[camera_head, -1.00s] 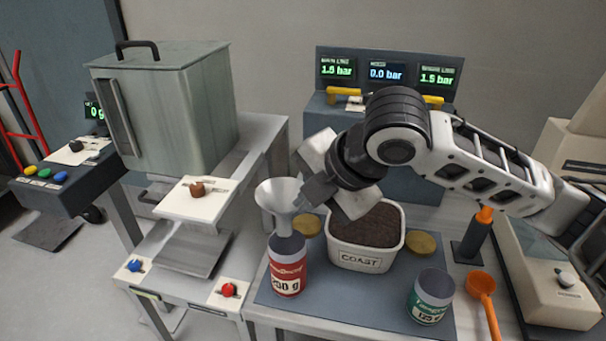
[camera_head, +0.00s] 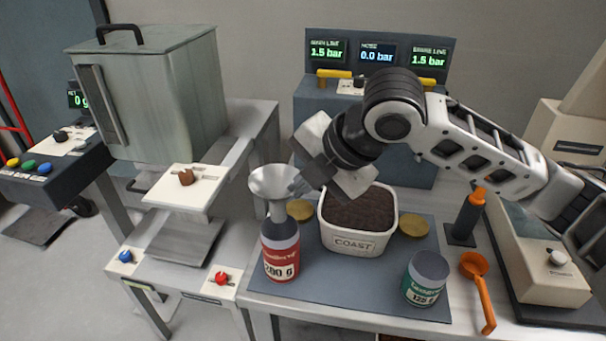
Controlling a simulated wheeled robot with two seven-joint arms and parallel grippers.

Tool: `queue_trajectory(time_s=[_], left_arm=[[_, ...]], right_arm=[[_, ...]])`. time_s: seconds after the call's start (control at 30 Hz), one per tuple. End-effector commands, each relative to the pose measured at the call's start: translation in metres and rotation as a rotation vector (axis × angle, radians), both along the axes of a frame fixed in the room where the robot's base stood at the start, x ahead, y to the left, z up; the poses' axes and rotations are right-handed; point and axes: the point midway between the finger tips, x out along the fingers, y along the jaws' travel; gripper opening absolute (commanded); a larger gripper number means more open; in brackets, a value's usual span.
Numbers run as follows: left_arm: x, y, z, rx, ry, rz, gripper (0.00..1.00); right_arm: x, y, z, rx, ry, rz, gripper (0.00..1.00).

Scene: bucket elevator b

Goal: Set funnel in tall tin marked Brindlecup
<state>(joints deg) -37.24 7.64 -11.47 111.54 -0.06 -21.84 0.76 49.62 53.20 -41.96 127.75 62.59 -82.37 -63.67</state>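A pale metal funnel (camera_head: 273,183) is upright, spout down, over a red-labelled tall tin (camera_head: 281,258) with a grey upper part and "200 g" on it. The name on its label is too blurred to read surely. My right gripper (camera_head: 301,187) is shut on the funnel's right side at the cone. The spout's lower end meets the tin's top in the picture; I cannot tell whether it is inside the mouth or just above it. My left gripper is not in view.
A white tub of dark grounds marked COAST (camera_head: 345,243) stands right of the tin, between gold lids (camera_head: 413,227). A shorter green tin (camera_head: 425,280) and an orange scoop (camera_head: 478,280) are at right. A steel hopper machine (camera_head: 165,100) stands left.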

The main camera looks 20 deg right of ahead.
Motion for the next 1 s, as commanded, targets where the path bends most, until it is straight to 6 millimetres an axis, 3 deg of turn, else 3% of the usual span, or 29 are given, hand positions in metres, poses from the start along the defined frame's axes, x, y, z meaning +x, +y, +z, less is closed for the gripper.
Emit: queue_trajectory(time_s=[1.0], left_arm=[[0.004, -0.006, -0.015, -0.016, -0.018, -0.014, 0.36]], right_arm=[[0.000, 0.000, -0.081, -0.001, 0.001, 0.000, 0.00]])
